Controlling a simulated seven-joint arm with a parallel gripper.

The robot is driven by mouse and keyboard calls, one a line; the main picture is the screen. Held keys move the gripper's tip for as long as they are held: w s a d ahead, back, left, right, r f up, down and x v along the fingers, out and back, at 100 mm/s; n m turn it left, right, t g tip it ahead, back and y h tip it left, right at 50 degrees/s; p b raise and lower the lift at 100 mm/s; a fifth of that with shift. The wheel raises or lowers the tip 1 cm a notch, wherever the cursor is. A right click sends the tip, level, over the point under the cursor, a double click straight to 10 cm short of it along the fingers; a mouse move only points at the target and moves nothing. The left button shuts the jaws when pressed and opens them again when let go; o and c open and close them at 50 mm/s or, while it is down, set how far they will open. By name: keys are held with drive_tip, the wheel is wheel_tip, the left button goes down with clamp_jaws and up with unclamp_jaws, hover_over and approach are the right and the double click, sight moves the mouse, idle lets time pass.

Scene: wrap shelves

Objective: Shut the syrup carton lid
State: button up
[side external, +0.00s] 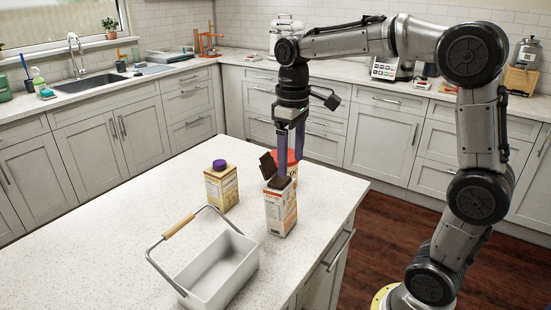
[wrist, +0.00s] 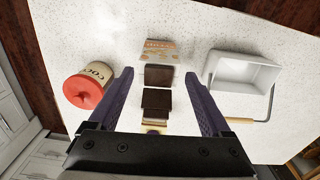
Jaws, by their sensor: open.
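The carton with orange and white print (side external: 281,211) stands upright on the counter; I take it for the syrup carton, its name not being readable. Its dark brown lid (side external: 267,164) is raised and tilted at the top's left edge, above a dark top (side external: 279,183). In the wrist view, the carton's printed face (wrist: 160,48), dark top (wrist: 158,75) and lid (wrist: 157,98) lie in line between the fingers. My gripper (side external: 291,167) is open, its purple fingers pointing down by the carton's top. In the wrist view my gripper (wrist: 162,74) straddles the lid; contact cannot be told.
A carton with a purple cap (side external: 221,188) stands left of it. A red-lidded tin (wrist: 89,88) stands close behind, partly hidden by my gripper in the side view. A white basket (side external: 220,277) with a raised handle is at the front. The counter's left part is clear.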

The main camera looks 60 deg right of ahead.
wheel_tip(320, 180, up, 7)
idle(0.9)
drive_tip(key=s+a+r+t, duration=0.15)
drive_tip(key=s+a, duration=0.25)
drive_tip(key=s, duration=0.6)
drive_tip(key=s+f+t, duration=0.2)
drive_tip(key=s+f, duration=0.1)
drive_tip(key=f, duration=0.3)
drive_tip(key=s+a+f+m+t, duration=0.1)
drive_tip(key=s+f+t, duration=0.1)
drive_tip(key=s+f, duration=0.2)
drive_tip(key=shift+f, duration=0.9)
drive_tip(key=shift+c, duration=0.3)
idle(0.5)
